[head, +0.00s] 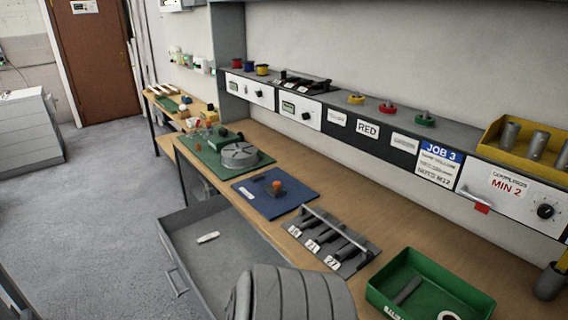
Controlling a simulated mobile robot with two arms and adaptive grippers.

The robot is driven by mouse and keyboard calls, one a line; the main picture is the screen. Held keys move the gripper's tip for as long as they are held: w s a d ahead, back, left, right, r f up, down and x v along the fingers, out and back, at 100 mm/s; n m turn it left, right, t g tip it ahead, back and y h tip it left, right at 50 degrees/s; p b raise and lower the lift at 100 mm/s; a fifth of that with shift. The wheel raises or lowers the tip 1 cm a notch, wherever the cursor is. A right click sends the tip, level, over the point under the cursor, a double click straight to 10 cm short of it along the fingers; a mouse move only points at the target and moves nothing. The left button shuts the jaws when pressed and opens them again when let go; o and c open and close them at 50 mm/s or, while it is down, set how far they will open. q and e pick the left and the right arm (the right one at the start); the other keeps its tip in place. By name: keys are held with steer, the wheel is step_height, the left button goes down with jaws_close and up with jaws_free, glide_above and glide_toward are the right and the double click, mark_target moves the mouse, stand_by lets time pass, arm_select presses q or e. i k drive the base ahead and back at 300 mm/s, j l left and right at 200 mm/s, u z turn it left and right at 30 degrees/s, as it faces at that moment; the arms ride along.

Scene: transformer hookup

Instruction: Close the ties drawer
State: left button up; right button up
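A grey drawer (190,236) is pulled far out from under the front edge of the wooden workbench (357,217). Its inside shows, and one small pale item (208,237) lies on its floor. A bar handle (172,272) is on its front panel, facing the aisle at the left. No writing saying which drawer it is can be read. A grey ribbed part at the bottom centre hides the drawer's near right corner. I see neither gripper's fingers.
On the bench are a green board (205,152), a blue mat (262,195), a rack of tools (331,241) and a green bin (405,264). A grey cabinet (25,133) stands at the far left. The floor (105,220) left of the drawer is clear.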

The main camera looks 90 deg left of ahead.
mark_target(209, 271)
steer(key=u, duration=2.25)
